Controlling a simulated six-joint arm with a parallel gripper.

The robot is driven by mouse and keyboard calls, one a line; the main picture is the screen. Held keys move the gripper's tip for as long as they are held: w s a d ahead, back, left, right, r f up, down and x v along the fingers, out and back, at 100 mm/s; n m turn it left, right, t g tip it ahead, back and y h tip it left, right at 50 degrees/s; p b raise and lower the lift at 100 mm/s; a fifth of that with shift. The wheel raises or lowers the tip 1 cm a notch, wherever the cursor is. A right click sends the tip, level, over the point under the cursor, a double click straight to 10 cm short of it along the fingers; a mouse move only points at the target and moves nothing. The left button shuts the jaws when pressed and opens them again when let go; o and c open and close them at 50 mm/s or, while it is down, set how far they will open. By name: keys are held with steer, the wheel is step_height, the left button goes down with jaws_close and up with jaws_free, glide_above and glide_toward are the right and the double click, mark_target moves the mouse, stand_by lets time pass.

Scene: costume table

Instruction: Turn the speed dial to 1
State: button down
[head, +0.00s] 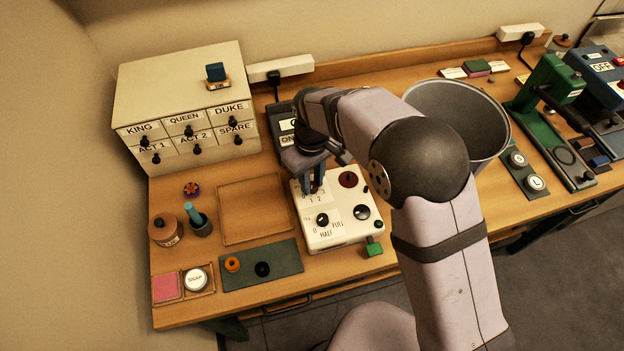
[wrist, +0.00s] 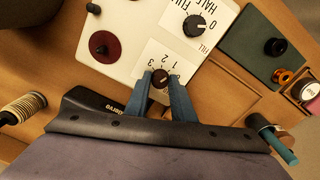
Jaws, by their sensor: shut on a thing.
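The white control panel (head: 342,240) sits on the table under my gripper. My gripper (head: 313,186) points down at its upper left part. In the wrist view, my gripper's two blue fingers (wrist: 163,80) are shut on a small dark red-brown dial (wrist: 160,78), one finger on each side. Printed numbers, with 1, 2 and 3 readable, stand around this dial on a pale plate (wrist: 184,62). The dial's pointer is too small and shaded to read. The dial is mostly hidden by the fingers in the head view.
A black knob (head: 322,220) marked 0, HALF and FULL is close by on the panel. A grey bin (head: 455,105) stands behind my arm; a drawer cabinet (head: 185,100) is at left.

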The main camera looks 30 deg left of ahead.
mark_target(312, 185)
steer(key=shift+r, duration=0.1)
steer(key=c, duration=1.5)
jaws_free()
steer(key=shift+r+b, duration=1.25)
steer(key=shift+r, duration=2.4)
